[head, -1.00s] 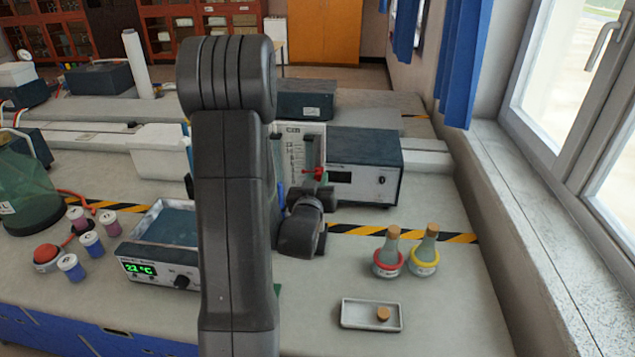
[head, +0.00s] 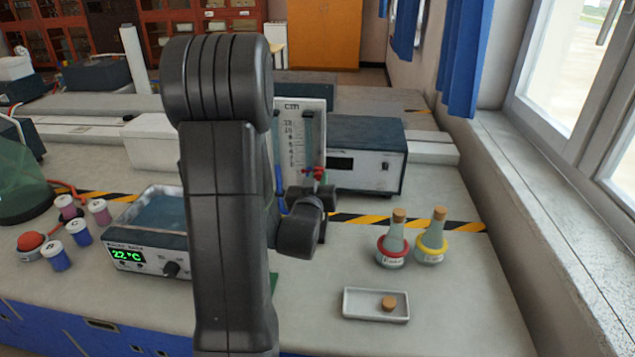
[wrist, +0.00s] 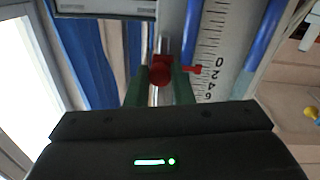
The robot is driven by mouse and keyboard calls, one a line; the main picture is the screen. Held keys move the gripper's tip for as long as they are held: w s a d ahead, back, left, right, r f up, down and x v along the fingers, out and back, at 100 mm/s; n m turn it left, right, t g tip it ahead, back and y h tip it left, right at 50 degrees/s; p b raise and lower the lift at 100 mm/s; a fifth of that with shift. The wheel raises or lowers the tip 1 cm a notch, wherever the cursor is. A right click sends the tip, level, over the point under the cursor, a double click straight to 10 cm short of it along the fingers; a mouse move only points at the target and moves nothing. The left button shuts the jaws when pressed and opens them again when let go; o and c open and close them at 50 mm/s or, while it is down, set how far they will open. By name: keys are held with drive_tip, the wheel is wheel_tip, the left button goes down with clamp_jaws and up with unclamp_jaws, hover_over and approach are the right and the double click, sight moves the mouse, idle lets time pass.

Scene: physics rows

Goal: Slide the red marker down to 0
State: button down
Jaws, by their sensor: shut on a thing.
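The red marker (wrist: 162,69) shows in the wrist view, with its red pointer reaching right to the scale (wrist: 209,58) beside the printed 0. It rides on a shiny vertical rod. My gripper (wrist: 161,85) is shut on the red marker, one green finger on each side of it. In the head view the marker (head: 319,173) is a small red spot at the lower right of the white scale board (head: 297,165). My arm hides part of the board's left side there, and my gripper's fingers are hard to make out.
A grey instrument box (head: 365,155) stands right of the board. Two corked flasks with red (head: 393,245) and yellow (head: 432,241) collars stand nearer, by a white tray (head: 376,304). A temperature unit (head: 150,240) and several small jars are at the left.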

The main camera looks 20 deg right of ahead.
drive_tip(key=shift+f, duration=0.25)
drive_tip(key=c, duration=1.3)
unclamp_jaws()
drive_tip(key=shift+o, duration=0.2)
drive_tip(key=b+v, duration=0.3)
drive_tip(key=v, duration=1.1)
drive_tip(key=shift+w+r, duration=0.1)
drive_tip(key=p+x, duration=0.3)
drive_tip(key=x, duration=1.1)
